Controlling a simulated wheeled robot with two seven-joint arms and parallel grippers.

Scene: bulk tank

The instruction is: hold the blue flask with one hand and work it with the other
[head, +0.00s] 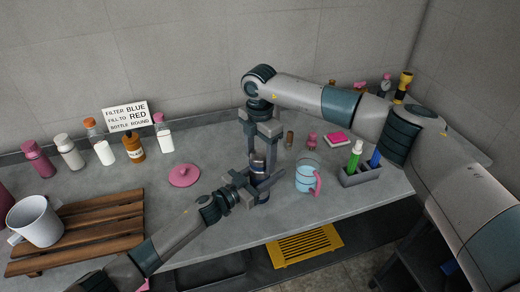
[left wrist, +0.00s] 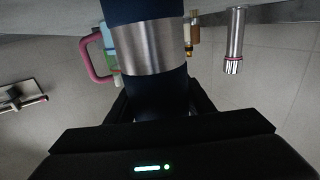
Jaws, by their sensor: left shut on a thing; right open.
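The blue flask (head: 258,164) is dark with a steel band and stands roughly upright near the middle of the counter in the head view. My left gripper (head: 252,185) is shut on it from the left, low on its body. In the left wrist view the flask (left wrist: 148,48) fills the space between the dark fingers, its steel band showing clearly. My right gripper (head: 264,152) points down from above, open, with its fingers on either side of the flask's upper part. Whether they touch it I cannot tell. The flask's top is largely hidden by the right gripper.
A jug of light-blue liquid with a pink handle (head: 306,178) stands close right of the flask. Further right is a grey holder (head: 362,178) with green and blue items. A pink lid (head: 184,175), wooden rack (head: 85,235), white mug (head: 36,222) and several bottles lie left.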

